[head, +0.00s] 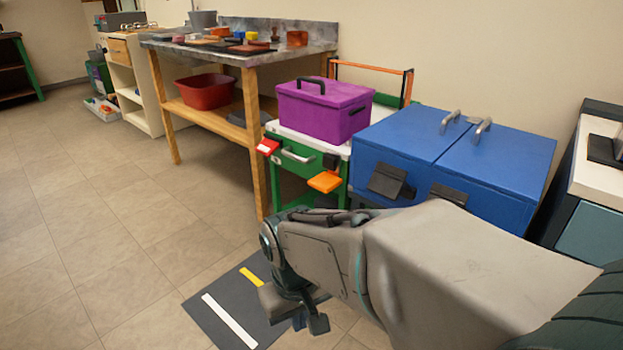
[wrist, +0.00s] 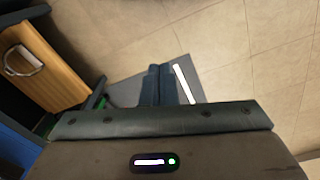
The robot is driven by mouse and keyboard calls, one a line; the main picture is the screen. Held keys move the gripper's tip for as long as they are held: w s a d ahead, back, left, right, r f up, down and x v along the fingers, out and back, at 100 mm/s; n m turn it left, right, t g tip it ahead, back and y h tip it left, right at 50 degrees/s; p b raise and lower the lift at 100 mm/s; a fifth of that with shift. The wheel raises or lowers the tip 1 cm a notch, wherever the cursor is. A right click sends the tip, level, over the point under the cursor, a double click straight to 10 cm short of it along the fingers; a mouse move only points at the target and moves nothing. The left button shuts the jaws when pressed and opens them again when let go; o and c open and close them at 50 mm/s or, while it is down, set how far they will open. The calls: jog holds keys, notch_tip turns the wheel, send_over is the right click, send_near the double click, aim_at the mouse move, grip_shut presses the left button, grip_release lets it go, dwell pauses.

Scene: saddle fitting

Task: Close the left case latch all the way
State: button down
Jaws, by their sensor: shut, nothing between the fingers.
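A blue case (head: 410,137) with a split lid and two grey handles stands at the right in the head view. Its left latch (head: 387,181) is a dark flap on the front, tilted outward from the face. The right latch (head: 447,194) is a similar dark flap, partly hidden by my arm. My gripper (head: 299,319) hangs low over the floor, to the left of and below the case, apart from both latches. In the wrist view my gripper (wrist: 160,86) points at the floor, its fingers together and empty.
A purple box (head: 322,110) stands on a green cart with a white top (head: 335,148), left of the case. Orange (head: 325,182) and red (head: 267,146) pieces jut from the cart's front. A dark floor mat (head: 215,310) lies below my gripper. Open floor extends left.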

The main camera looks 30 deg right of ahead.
aim_at(392, 186)
jog(key=w+d+r+n+g+h+p, duration=0.2)
jog(key=d+n+g+h+p, duration=0.3)
jog(key=d+n+h+p, duration=0.65)
jog(key=w+d+f+n+t+h, duration=0.1)
jog(key=w+d+n+t+h, duration=0.1)
jog(key=w+n+t, duration=0.3)
jog(key=w+d+f+n+t+h+p, duration=0.1)
jog(key=w+d+f+n+t+h, duration=0.1)
jog(key=w+n+t, duration=0.3)
jog(key=shift+w+d+n+t+h, duration=0.35)
jog(key=shift+w+d+t+h, duration=0.25)
jog(key=shift+w+t, duration=0.25)
jog(key=shift+d, duration=0.1)
jog(key=r+b+x, duration=0.2)
jog(key=x, duration=1)
jog(key=shift+d+r, duration=0.3)
jog(key=shift+r, duration=0.15)
